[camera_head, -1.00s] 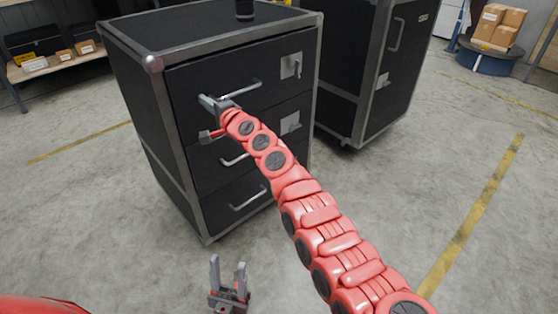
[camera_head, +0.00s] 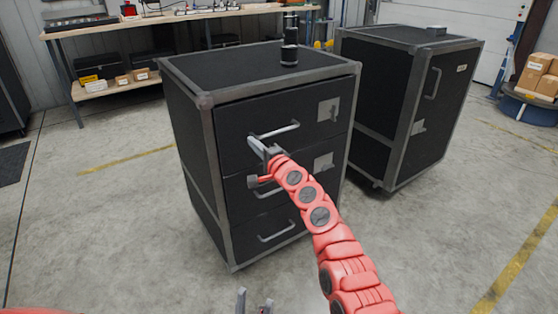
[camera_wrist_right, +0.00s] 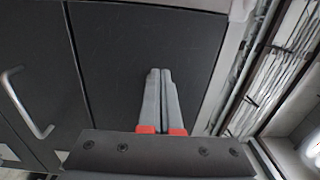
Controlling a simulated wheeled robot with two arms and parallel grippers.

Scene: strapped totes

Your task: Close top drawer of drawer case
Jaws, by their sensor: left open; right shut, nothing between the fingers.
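The black drawer case (camera_head: 188,150) with grey metal edges stands in the middle of the head view. Its top drawer (camera_head: 235,122) has a grey bar handle (camera_head: 280,131) and looks about flush with the frame; a small gap cannot be ruled out. My right gripper (camera_head: 257,147) is shut and empty at the left part of the top drawer front, by the handle's left end. In the right wrist view its fingers (camera_wrist_right: 160,80) point at a dark drawer panel (camera_wrist_right: 115,60); contact cannot be told. My left gripper (camera_head: 254,302) is open and empty at the bottom edge, below the case.
A second black case (camera_head: 385,110) stands close on the right. A dark cylinder (camera_head: 289,52) sits on top of the drawer case. A workbench (camera_head: 130,25) with boxes is behind. Cartons (camera_head: 540,75) are at the far right. The floor left of the case is clear.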

